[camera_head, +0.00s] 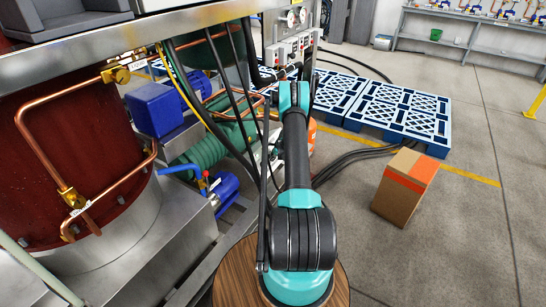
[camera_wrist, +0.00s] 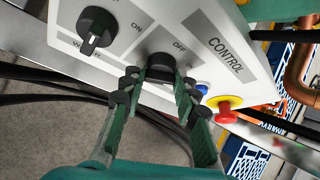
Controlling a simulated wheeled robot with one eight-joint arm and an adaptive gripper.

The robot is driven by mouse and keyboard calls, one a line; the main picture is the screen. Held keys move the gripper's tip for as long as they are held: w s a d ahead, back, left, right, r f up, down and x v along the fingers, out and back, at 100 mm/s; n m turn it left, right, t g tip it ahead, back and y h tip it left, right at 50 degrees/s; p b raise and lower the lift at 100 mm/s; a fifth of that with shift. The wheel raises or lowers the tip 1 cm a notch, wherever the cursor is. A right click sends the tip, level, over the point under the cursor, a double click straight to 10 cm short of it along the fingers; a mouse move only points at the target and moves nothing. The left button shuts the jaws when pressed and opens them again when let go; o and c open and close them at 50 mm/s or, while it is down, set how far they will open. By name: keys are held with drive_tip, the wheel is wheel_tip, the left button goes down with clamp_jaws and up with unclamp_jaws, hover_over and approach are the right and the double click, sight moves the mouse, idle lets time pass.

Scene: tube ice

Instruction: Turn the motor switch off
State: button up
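The control panel (camera_wrist: 210,55) fills the upper wrist view, with "CONTROL", "ON" and "OFF" printed on it. One black rotary switch (camera_wrist: 160,66) sits in the middle, beside the "OFF" mark; its name label is hidden, so I cannot confirm that it is the motor switch. My gripper (camera_wrist: 158,82) is open, with its green, black-tipped fingers on either side of this switch. I cannot tell whether they touch it. A second black switch (camera_wrist: 97,28) is to the left, its label partly hidden. The panel also shows in the head view (camera_head: 296,45), beyond my arm.
Black cables (camera_head: 240,90) hang left of my arm. Blue pallets (camera_head: 400,112) and a cardboard box (camera_head: 406,186) stand to the right.

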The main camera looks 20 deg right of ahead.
drive_tip(key=c, duration=0.4)
drive_tip(key=shift+o, duration=0.2)
drive_tip(key=n, duration=0.1)
drive_tip(key=n+t, duration=0.2)
drive_tip(key=shift+s+a+f+h, duration=0.15)
drive_tip(key=shift+s+h, duration=0.1)
drive_tip(key=shift+h, duration=0.15)
drive_tip(key=shift+s+f+n+t, duration=0.15)
drive_tip(key=shift+n+t, duration=1.05)
drive_tip(key=shift+n, duration=0.9)
